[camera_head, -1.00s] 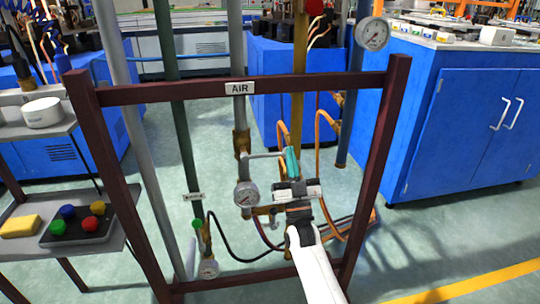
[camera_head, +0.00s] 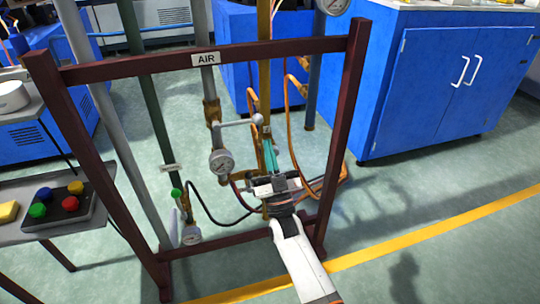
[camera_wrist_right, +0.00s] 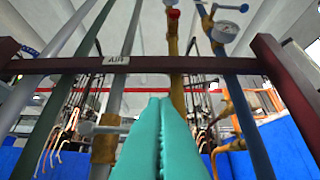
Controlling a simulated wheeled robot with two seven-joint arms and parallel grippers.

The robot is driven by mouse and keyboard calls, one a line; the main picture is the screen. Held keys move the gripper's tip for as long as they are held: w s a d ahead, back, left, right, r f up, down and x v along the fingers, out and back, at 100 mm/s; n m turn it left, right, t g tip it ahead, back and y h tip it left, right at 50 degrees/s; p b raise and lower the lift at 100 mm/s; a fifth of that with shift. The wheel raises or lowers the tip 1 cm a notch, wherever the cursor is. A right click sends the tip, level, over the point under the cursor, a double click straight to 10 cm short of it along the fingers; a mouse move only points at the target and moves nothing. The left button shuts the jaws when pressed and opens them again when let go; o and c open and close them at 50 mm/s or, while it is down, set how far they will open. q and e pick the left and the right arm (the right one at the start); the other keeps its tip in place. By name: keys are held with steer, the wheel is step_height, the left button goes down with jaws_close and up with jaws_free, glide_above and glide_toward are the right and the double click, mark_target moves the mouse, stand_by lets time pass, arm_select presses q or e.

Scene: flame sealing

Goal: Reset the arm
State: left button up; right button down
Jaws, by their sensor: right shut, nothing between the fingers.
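My right gripper (camera_head: 269,155) is in front of the pipe frame, below its top bar, with teal fingers pointing up and away. In the right wrist view its two teal fingers (camera_wrist_right: 160,140) lie together, shut and empty. The white right arm (camera_head: 300,262) comes in from the bottom. A grey valve lever (camera_head: 240,122) on the AIR pipe is just behind and left of the fingertips; the head view does not show clearly whether they touch. My left gripper is not in view.
The dark red frame (camera_head: 130,66) with an AIR label (camera_head: 206,59) surrounds pipes, hoses and a pressure gauge (camera_head: 221,161). A button box (camera_head: 58,207) sits on the left table. A blue cabinet (camera_head: 440,85) stands right. Floor at lower right is clear.

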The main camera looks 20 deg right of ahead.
steer(key=shift+s+f, duration=0.45)
